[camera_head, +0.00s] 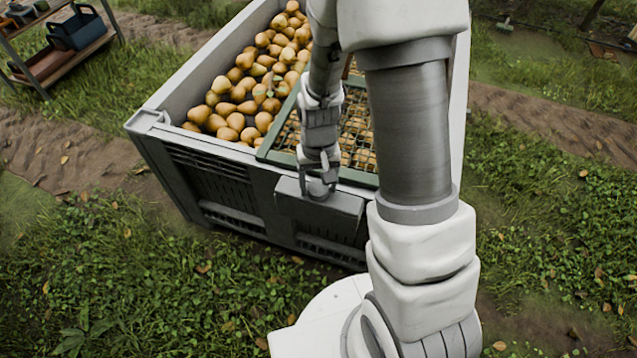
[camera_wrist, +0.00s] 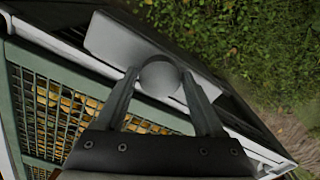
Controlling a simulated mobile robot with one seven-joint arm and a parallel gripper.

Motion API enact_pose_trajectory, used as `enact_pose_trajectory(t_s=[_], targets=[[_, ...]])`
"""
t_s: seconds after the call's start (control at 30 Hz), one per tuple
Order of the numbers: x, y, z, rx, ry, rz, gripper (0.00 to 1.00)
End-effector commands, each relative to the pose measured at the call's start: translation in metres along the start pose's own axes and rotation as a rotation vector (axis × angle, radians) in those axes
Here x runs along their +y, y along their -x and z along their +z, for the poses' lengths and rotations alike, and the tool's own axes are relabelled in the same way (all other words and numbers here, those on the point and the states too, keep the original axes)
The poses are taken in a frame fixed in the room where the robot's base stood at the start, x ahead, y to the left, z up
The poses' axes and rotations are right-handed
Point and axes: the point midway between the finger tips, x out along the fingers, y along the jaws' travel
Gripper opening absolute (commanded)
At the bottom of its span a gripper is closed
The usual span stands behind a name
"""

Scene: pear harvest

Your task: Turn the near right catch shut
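The near side of the grey crate (camera_head: 148,122) carries a grey block (camera_head: 290,190) below the rim. In the wrist view this block shows as a pale grey plate (camera_wrist: 112,40) with a round grey knob (camera_wrist: 160,76). Which part is the catch, and how it is turned, I cannot tell for sure. My gripper (camera_head: 318,190) is at the block. In the wrist view my gripper (camera_wrist: 160,80) is open, with one finger on each side of the knob. Whether the fingers touch it I cannot tell. A green-framed mesh lid (camera_head: 272,152) covers the right part of the crate.
Loose pears (camera_head: 255,75) fill the uncovered left part of the crate, and more lie under the mesh. My arm hides the crate's right side. A shelf (camera_head: 60,60) with bins stands at the far left. Grass and dirt tracks surround the crate.

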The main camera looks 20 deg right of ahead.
Motion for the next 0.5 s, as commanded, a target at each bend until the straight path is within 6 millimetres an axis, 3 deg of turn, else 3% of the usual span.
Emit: enact_pose_trajectory(t_s=[0.03, 0.37, 0.5], targets=[[0.0000, 0.0001, -0.0001, 0.000, 0.000, 0.000, 0.59], [0.0000, 0.0003, -0.0002, 0.000, 0.000, 0.000, 0.00], [0.0000, 0.0003, -0.0002, 0.000, 0.000, 0.000, 0.00]])
